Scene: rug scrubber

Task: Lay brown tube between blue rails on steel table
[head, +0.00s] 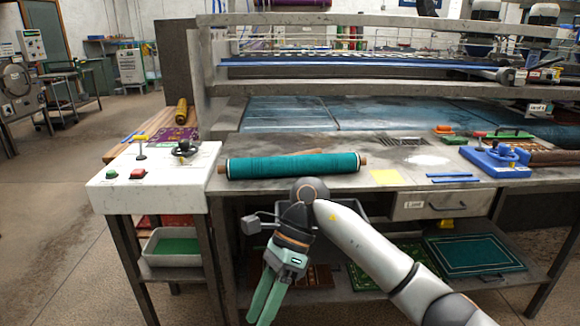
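A teal roll (292,166) lies crosswise near the front edge of the steel table (380,180), with brown core ends sticking out. My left gripper is not in view.
A white control box (153,175) with buttons stands left.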

